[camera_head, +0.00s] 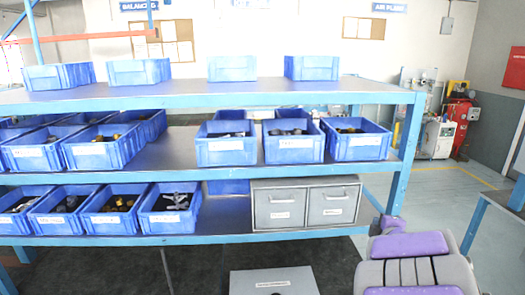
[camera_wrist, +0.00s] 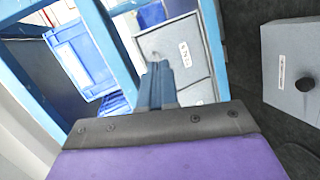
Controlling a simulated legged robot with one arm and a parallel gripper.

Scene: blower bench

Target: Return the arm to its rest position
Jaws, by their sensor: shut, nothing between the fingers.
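In the head view my purple and grey arm (camera_head: 410,245) is at the lower right, low and close to my body, in front of the shelf's right end. I cannot make out the fingertips clearly there.
A blue-framed shelf (camera_head: 240,99) holds several blue bins (camera_head: 227,149). The grey drawer unit also shows in the head view (camera_head: 305,205), both drawers closed. A grey box (camera_head: 273,282) with a black knob stands on the floor, also in the wrist view (camera_wrist: 295,65).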

